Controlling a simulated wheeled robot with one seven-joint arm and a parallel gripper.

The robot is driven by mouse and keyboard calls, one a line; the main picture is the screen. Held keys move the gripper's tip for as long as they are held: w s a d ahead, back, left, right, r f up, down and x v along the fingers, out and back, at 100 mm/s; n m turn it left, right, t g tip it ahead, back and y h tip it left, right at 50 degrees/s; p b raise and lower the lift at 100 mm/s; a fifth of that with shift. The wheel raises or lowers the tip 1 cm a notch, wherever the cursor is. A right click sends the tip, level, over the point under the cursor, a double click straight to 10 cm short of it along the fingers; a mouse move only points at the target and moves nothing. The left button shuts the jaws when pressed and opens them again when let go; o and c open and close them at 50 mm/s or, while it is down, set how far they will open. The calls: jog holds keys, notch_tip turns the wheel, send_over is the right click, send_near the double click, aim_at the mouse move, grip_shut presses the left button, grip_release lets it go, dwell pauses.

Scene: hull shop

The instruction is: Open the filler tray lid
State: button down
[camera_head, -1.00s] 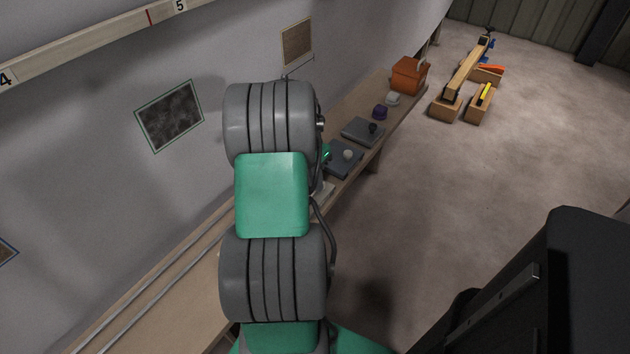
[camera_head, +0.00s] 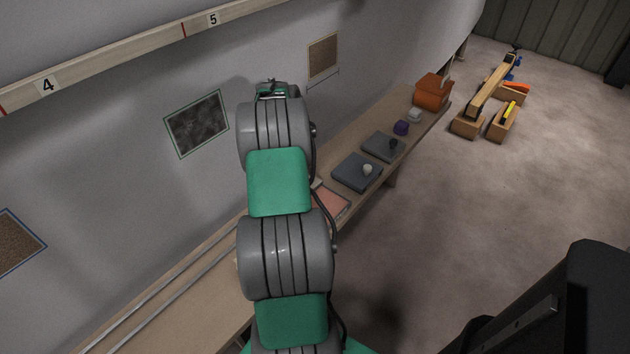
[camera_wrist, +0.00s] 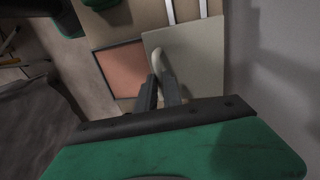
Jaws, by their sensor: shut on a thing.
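My gripper (camera_wrist: 158,84) is shut on the pale knob (camera_wrist: 157,58) of a flat grey-beige lid (camera_wrist: 200,62). In the wrist view the lid is beside and partly overlapping the salmon-coloured inside of an open tray (camera_wrist: 123,68). I cannot tell whether the lid touches the tray. The tray also shows in the head view (camera_head: 332,203), just right of my arm, with its left part hidden. The gripper is hidden in the head view.
Two slate-coloured closed trays (camera_head: 352,178) (camera_head: 379,150) stand farther along the bench. Beyond them are a purple object (camera_head: 401,127), a light grey one (camera_head: 414,115) and an orange box (camera_head: 433,92). Rails (camera_head: 160,302) run along the near bench. The wall is close on the left.

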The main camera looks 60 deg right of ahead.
jog(key=shift+w+d+r, duration=0.1)
jog(key=c, duration=1.5)
grip_release()
jog(key=r, duration=0.3)
jog(key=w+r+p, duration=0.1)
jog(key=r, duration=0.3)
jog(key=shift+w+r+p, duration=0.2)
jog(key=shift+r+p, duration=0.05)
jog(key=shift+p, duration=0.05)
